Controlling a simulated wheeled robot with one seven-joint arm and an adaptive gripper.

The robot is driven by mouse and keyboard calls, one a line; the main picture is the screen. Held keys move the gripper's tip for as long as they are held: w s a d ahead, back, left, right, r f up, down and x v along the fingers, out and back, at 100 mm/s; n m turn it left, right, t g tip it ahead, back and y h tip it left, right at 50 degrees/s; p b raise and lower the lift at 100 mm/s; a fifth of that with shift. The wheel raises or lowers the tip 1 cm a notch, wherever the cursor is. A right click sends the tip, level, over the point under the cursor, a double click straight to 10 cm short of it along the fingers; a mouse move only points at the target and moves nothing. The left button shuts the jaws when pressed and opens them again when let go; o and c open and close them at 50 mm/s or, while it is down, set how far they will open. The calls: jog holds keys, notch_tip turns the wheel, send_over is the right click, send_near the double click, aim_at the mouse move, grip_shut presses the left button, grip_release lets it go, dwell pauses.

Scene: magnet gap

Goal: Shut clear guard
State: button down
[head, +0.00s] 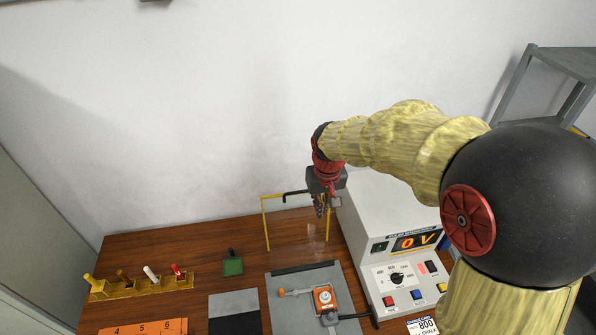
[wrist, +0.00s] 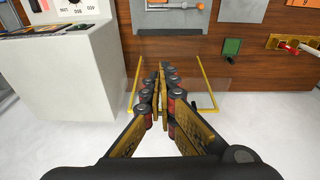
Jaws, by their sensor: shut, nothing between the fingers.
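The clear guard (head: 265,224) is a see-through panel in a yellow frame, standing raised behind the grey plate (head: 284,302) in the head view. Its yellow edge also shows in the wrist view (wrist: 207,84). My gripper (head: 322,212) is shut and empty at the right part of the guard's frame. In the wrist view my fingertips (wrist: 162,70) are together and overlap the guard's panel. Whether they touch it I cannot tell. An orange and grey clamp (head: 325,298) sits on the plate.
The white pulse unit (head: 372,226), showing 0 V, stands close right of my gripper. A green block (head: 233,266) and a yellow rack (head: 140,288) with coloured handles are to the left. The wall is behind.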

jog(key=w+a+r+t+p, duration=0.1)
jog(key=w+a, duration=0.2)
jog(key=w, duration=0.5)
jog(key=w+a+r+t+p, duration=0.15)
jog(key=w+a, duration=0.25)
jog(key=w, duration=0.5)
jog(key=shift+y, duration=0.4)
notch_tip(320, 180, down, 9)
jog(key=shift+w+d+f+p, duration=0.1)
jog(key=shift+w+d+p, duration=0.05)
jog(key=shift+p, duration=0.9)
jog(key=shift+s+f, duration=0.15)
jog(key=shift+s, duration=0.05)
jog(key=shift+s, duration=0.1)
